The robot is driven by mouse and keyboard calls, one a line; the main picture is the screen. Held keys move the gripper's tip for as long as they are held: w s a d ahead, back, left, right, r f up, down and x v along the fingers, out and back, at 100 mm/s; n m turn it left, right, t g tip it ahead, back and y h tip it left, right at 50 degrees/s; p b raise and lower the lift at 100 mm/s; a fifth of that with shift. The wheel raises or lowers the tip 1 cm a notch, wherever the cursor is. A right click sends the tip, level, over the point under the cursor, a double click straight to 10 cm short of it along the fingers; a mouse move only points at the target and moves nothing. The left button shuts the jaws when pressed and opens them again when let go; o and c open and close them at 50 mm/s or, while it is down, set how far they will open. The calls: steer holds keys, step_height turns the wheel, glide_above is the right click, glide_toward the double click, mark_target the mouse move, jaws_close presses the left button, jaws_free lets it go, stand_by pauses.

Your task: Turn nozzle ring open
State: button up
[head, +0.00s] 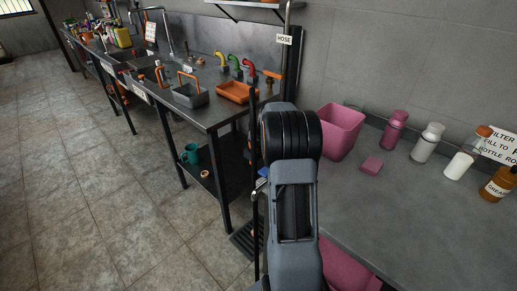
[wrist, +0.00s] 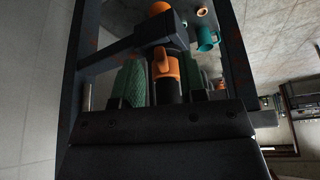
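In the wrist view, an orange part with a short spout-like end (wrist: 165,66) sits on a black cylinder (wrist: 167,92); this looks like the nozzle, but I cannot tell which part is its ring. My gripper (wrist: 162,85) has green ridged pads on both sides of it, very close to the cylinder. I cannot tell whether the pads touch it. A rounded orange piece (wrist: 158,8) shows beyond, at the top. In the head view my own arm hides the gripper and nozzle. A HOSE sign (head: 284,40) hangs on an upright post there.
A steel bench (head: 215,112) with an orange tray (head: 236,93) and a grey caddy (head: 190,95) stands left of my arm. A teal mug (head: 190,154) is on its lower shelf. On the right counter (head: 420,215) are a pink bin (head: 341,130) and several bottles. Floor at left is clear.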

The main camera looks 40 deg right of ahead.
steer(key=p+v, duration=0.1)
steer(key=v, duration=1.1)
steer(key=shift+s+a+r, duration=0.1)
steer(key=shift+r, duration=0.05)
steer(key=s+a+r+n+p, duration=0.1)
steer(key=s+a+r+p, duration=0.35)
steer(key=a, duration=0.45)
steer(key=s+a+r+p, duration=0.3)
steer(key=a+r, duration=0.2)
steer(key=a, duration=0.3)
steer(key=s+a+r+p, duration=0.1)
steer(key=s+a+p, duration=0.4)
steer(key=s+a, duration=0.5)
steer(key=shift+s+r+n+g+y, duration=0.3)
steer(key=shift+s+n+g, duration=0.1)
steer(key=shift+s, duration=0.5)
steer(key=shift+d, duration=0.1)
